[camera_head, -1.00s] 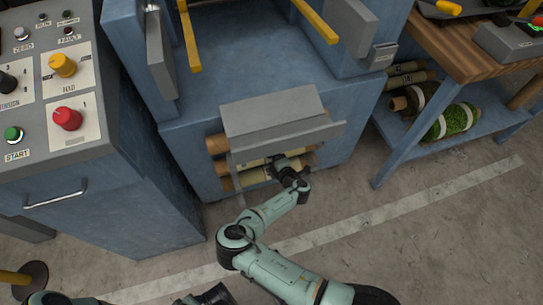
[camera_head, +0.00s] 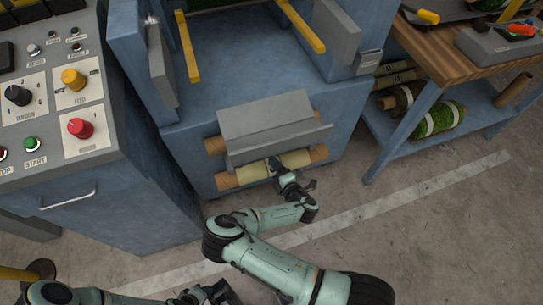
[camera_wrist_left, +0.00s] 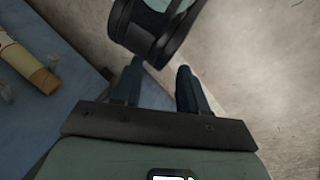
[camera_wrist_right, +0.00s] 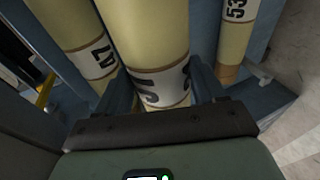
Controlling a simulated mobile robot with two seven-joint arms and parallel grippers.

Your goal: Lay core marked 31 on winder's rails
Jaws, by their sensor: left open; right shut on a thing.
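My right gripper (camera_head: 280,168) is shut on a pale yellow core (camera_head: 296,160) with tan ends, low in front of the blue winder. In the right wrist view the held core (camera_wrist_right: 150,40) lies between the fingers (camera_wrist_right: 165,92); its label is partly covered and I cannot read it for sure. The winder's two yellow rails (camera_head: 301,28) stand above, with nothing across the part in view. My left gripper (camera_head: 212,292) is low at the bottom edge of the head view; its fingers (camera_wrist_left: 160,85) are open and empty in the left wrist view.
A grey sloped cover (camera_head: 270,117) overhangs the cores. Another core (camera_head: 214,145) sits behind. The right wrist view shows neighbours marked 53 (camera_wrist_right: 238,30) and apparently 47 (camera_wrist_right: 75,30). A control console (camera_head: 55,120) stands left, a wooden bench (camera_head: 450,55) right. The floor in front is open.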

